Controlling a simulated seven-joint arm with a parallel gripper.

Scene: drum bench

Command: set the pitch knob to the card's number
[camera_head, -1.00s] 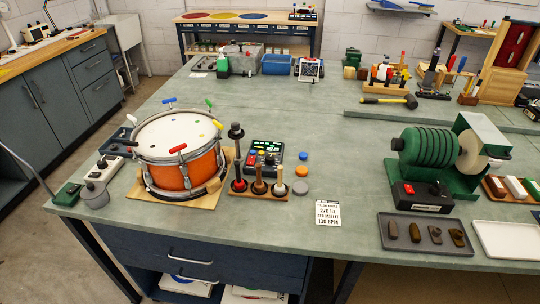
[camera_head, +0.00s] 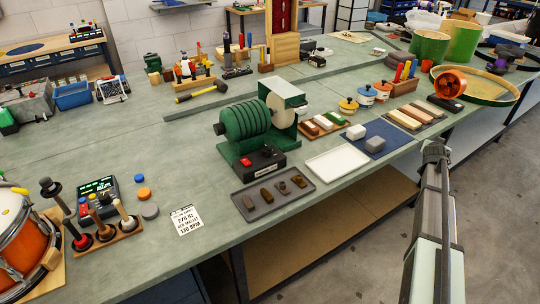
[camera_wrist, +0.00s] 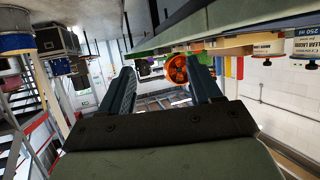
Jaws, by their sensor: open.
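The card (camera_head: 187,220) lies flat on the bench, left of the grey tray; it reads 270 or 220 HZ, RED MALLET, 130 BPM, with the top line too small to read. The control box (camera_head: 98,194), with a lit display and coloured buttons, sits near the drum (camera_head: 27,243) at the left; I cannot single out its pitch knob. A rack with several mallets (camera_head: 104,232), one red-tipped, stands in front of the box. My gripper (camera_wrist: 166,78) is open and empty in the wrist view, far from the box and card.
A green grinding machine (camera_head: 243,122) stands mid-bench behind the grey tray (camera_head: 247,207) of dark stones. A white tray (camera_head: 337,166) is beside it. An orange fan-like object (camera_head: 450,83) stands at the right. My arm hangs beyond the bench's front edge.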

